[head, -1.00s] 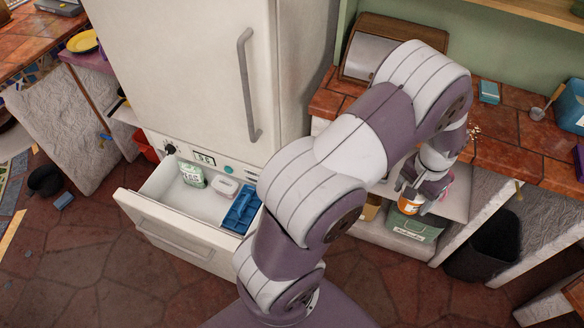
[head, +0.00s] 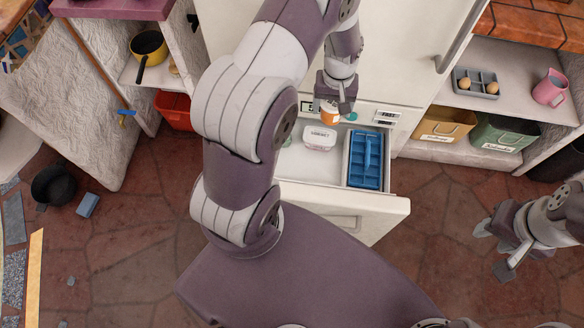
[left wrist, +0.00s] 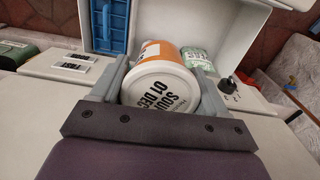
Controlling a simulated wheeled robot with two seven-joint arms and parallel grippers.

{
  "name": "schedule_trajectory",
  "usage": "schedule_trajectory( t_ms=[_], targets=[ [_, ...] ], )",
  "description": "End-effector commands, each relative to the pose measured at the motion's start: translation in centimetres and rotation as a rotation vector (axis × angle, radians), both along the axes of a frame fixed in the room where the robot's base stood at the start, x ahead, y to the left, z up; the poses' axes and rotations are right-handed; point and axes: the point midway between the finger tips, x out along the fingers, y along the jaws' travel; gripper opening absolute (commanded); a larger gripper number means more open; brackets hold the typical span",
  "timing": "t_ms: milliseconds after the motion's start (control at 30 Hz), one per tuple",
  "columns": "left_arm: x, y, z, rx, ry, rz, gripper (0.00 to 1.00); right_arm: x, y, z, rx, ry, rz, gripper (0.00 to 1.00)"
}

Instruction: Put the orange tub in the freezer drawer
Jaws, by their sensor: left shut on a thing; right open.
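My left gripper (head: 335,103) is shut on the orange tub (head: 329,114), which has a white lid. It holds the tub up at the back of the open freezer drawer (head: 345,206), near the control panel. In the left wrist view the tub (left wrist: 168,85) lies between the two fingers, lid toward the camera, with the drawer (left wrist: 235,22) beyond it. My right gripper (head: 497,243) is open and empty, over the floor at right.
A red bin (head: 174,109) stands at left. A dark pot (head: 53,186) and a blue block (head: 87,205) lie on the floor.

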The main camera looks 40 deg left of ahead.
Motion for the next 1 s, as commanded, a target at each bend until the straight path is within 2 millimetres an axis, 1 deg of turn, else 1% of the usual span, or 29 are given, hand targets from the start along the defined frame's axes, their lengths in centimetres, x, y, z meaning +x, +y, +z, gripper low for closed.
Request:
schedule_trajectory(
  t_ms=[33,67,100,167,200,267,300,400,500,533,667,800,900,1000],
  targets=[
    [-0.3,0.7,-6.0,0.000,0.003,0.070,0.37,0.0,0.0,-5.4,0.000,0.000,0.000,0.43],
    [-0.5,1.1,-7.8,0.000,0.003,0.117,0.37,0.0,-0.1,-6.9,0.000,-0.001,0.000,0.43],
    [-0.8,1.7,-10.2,0.000,0.005,0.180,0.37,0.0,-0.1,-8.9,0.000,-0.001,0.000,0.43],
    [-1.2,2.5,-13.8,0.000,0.004,0.273,0.37,0.1,-0.1,-12.0,0.000,-0.001,0.000,0.43],
    [-1.5,3.0,-16.2,0.000,0.005,0.335,0.37,0.1,-0.1,-14.0,0.000,-0.001,0.000,0.43],
    [-2.0,3.8,-19.7,0.000,0.005,0.427,0.37,0.1,-0.1,-16.8,0.000,-0.001,0.000,0.43],
    [-2.3,4.3,-21.8,0.000,0.006,0.486,0.37,0.1,-0.1,-18.6,0.000,-0.001,0.000,0.43],
    [-3.0,5.3,-26.2,0.000,0.006,0.615,0.37,0.1,-0.2,-22.2,0.000,-0.001,0.000,0.43],
    [-3.5,6.0,-29.2,0.001,0.006,0.713,0.37,0.1,-0.2,-24.6,0.000,-0.001,0.000,0.43],
    [-3.6,6.2,-29.8,0.001,0.006,0.734,0.37,0.1,-0.2,-25.1,0.000,-0.001,0.000,0.43],
    [-3.9,6.6,-31.4,0.000,0.005,0.794,0.37,0.1,-0.2,-26.2,0.000,-0.001,0.000,0.43],
    [-4.1,6.7,-34.8,0.001,0.009,0.806,0.37,0.1,-0.2,-27.8,0.000,-0.002,0.000,0.43],
    [-4.1,6.6,-36.6,0.001,0.009,0.805,0.37,0.1,-0.2,-28.4,0.000,-0.001,0.000,0.43],
    [-4.0,6.6,-37.6,0.000,0.005,0.804,0.37,0.1,-0.2,-28.8,0.000,-0.001,0.000,0.43]
  ],
)
